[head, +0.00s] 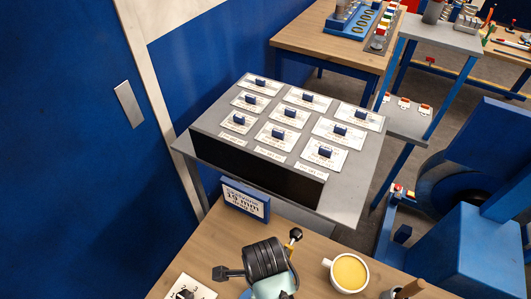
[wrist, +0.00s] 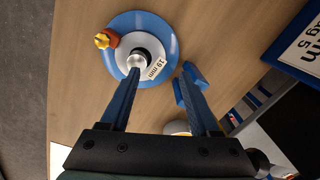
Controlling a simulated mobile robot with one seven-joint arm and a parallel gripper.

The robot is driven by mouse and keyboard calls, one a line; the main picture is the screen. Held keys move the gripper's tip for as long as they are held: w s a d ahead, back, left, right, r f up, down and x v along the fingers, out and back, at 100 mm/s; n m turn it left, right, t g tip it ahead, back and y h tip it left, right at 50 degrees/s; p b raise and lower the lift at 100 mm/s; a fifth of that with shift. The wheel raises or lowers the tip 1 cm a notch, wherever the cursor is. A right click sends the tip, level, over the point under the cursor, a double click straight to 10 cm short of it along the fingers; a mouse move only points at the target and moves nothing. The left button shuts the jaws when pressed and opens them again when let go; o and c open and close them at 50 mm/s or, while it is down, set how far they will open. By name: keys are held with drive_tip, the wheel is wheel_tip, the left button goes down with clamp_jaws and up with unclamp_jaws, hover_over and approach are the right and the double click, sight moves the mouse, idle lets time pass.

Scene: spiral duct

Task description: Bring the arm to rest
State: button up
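My gripper (wrist: 157,78) shows in the wrist view with its two blue fingers apart. Bare wooden table shows between them, and nothing is held. A blue round plate (wrist: 168,42) with a white centre, a silver knob (wrist: 137,60) and a label lies beyond the fingertips. The left fingertip overlaps the knob in the picture; I cannot tell whether they touch. In the head view my dark ribbed wrist (head: 264,258) is low over the front table (head: 215,240); the fingers are hidden there.
A blue-framed sign (head: 245,199) stands at the table's back edge, also in the wrist view (wrist: 300,45). A cup of yellow liquid (head: 348,272) stands right of my wrist. Behind is a grey stand (head: 350,193) with several labelled cards. A blue wall is left, a blue machine (head: 485,245) right.

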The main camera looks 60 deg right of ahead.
wheel_tip(320, 180, up, 10)
drive_tip(key=shift+s+d+f, duration=0.2)
drive_tip(key=shift+s+d, duration=0.1)
drive_tip(key=shift+s, duration=0.1)
